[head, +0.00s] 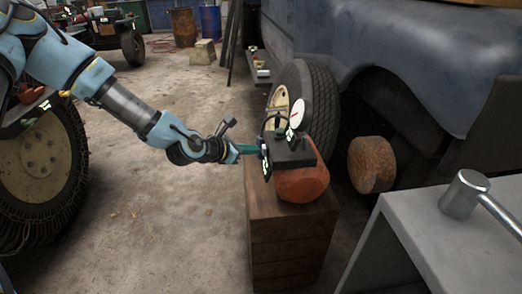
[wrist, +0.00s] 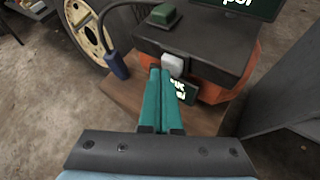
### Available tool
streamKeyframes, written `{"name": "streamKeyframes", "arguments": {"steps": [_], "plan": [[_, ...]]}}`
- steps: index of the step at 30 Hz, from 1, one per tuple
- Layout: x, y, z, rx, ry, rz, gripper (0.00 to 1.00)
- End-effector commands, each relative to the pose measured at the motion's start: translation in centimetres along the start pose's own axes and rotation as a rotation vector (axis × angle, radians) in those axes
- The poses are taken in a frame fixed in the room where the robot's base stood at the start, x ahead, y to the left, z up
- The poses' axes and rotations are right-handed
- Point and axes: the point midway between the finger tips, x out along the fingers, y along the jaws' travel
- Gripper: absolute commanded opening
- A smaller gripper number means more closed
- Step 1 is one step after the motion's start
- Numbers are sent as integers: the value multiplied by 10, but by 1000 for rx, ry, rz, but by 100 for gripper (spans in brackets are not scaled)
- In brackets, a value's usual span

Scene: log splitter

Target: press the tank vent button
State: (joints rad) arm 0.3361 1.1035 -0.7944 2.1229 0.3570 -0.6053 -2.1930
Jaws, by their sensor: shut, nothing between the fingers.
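An orange-red tank (head: 303,184) with a dark box (head: 293,152) on it stands on a wooden crate. In the wrist view, a pale grey button (wrist: 173,65) sticks out of the near face of the dark box (wrist: 195,45). A small dark label (wrist: 183,92) with pale lettering sits just below it, partly hidden by my fingers. My gripper (wrist: 157,70) is shut and empty, its teal fingertips right beside the pale button. I cannot tell whether they touch it. In the head view my gripper (head: 260,149) reaches the box from the left.
A green block (wrist: 165,14) sits on top of the box, and a blue piece (wrist: 116,65) hangs at its left on a cable. A white dial gauge (head: 302,112) rises above. The wooden crate (head: 290,235) stands between open concrete floor and a grey table (head: 440,235).

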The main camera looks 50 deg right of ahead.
Motion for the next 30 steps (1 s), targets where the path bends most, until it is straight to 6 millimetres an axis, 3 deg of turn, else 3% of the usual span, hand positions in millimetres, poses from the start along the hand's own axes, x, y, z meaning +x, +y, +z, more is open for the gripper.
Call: {"name": "streamKeyframes", "arguments": {"steps": [17, 30], "plan": [[2, -2, 2, -1, -1, 0, 0], [-11, 7, -7, -2, 0, -1, 0]]}}
